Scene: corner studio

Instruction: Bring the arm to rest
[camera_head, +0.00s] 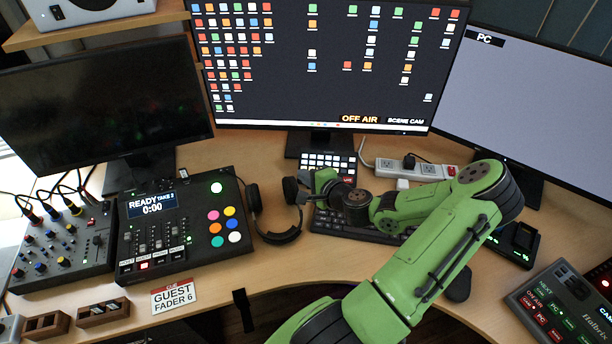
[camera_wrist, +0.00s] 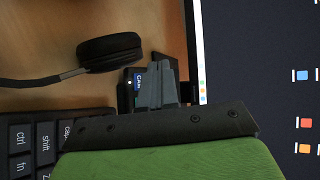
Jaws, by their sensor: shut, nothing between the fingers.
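My green arm reaches in from the bottom of the head view, bends at the right and stretches back left over the keyboard (camera_head: 345,226). My gripper (camera_head: 303,197) is at its end, beside the right ear cup of the black headphones (camera_head: 283,237). In the wrist view my gripper (camera_wrist: 158,84) is shut and empty, its grey fingers together. An ear cup (camera_wrist: 110,50) shows apart from the fingers there. A small dark device with a lit blue label lies behind the fingertips, partly hidden.
The fader console (camera_head: 180,235) and the knob mixer (camera_head: 62,247) stand at left, the guest card (camera_head: 176,296) in front. A keypad (camera_head: 330,162) and power strip (camera_head: 400,167) lie behind my arm. Monitors (camera_head: 325,60) line the back. A button panel (camera_head: 560,305) is at lower right.

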